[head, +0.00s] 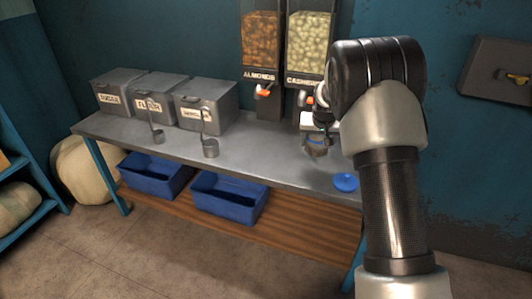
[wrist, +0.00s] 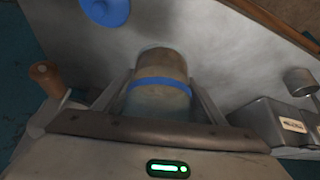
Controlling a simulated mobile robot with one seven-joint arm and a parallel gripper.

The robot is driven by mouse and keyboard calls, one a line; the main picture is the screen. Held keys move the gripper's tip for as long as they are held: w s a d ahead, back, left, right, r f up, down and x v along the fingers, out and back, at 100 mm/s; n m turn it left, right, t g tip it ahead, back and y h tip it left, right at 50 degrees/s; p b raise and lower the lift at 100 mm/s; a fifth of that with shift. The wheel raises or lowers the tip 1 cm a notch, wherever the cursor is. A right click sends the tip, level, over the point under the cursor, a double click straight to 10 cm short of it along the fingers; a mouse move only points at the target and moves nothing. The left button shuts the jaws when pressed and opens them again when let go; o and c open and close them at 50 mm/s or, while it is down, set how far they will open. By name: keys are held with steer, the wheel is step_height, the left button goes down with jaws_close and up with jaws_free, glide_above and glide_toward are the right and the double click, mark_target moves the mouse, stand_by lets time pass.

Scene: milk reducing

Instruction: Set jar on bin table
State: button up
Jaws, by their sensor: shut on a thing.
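The jar (wrist: 158,68) is a cloudy, greyish-brown container with a blue band around it. It also shows in the head view (head: 316,148), partly covered by my gripper and arm. My gripper (wrist: 160,98) is shut on the jar, with one finger on each side of it. The bin table (head: 255,157) is a long grey metal table with blue legs, and the jar is over its right part, below the dispensers. I cannot tell whether the jar's bottom touches the tabletop. A round blue lid (head: 345,182) lies on the table near the front right.
Three grey lidded bins (head: 205,104) stand at the table's back left, with small metal scoops (head: 210,147) in front. Blue tubs (head: 228,198) sit on the lower wooden shelf. The middle tabletop is clear.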

step_height(320, 180, down, 10)
steer(key=shift+r+b, duration=0.1)
steer(key=shift+b, duration=1.05)
steer(key=shift+f, duration=0.3)
steer(key=o, duration=1.3)
steer(key=shift+r, duration=0.15)
